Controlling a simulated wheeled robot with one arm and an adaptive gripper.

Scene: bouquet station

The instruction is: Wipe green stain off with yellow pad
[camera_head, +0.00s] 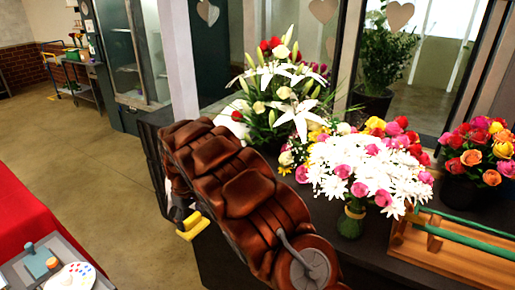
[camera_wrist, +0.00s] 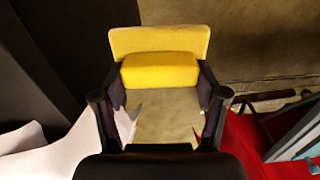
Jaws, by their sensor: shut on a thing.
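The yellow pad (camera_head: 193,226) shows at the end of my arm in the head view, left of the dark flower counter and over the floor. In the wrist view the yellow pad (camera_wrist: 160,70) sits between the two fingertips of my gripper (camera_wrist: 162,88). The gripper is shut on its raised block, with the wider flat part beyond the fingers. I cannot make out a green stain in either view. My arm hides part of the counter.
The dark counter (camera_head: 225,262) holds several bouquets, a glass vase (camera_head: 351,219) and a wooden crate (camera_head: 455,258). A red-covered table (camera_head: 25,215) stands at left, with a grey tray (camera_head: 95,282) bearing a paint palette (camera_head: 70,276). Floor (camera_head: 140,215) between them is clear.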

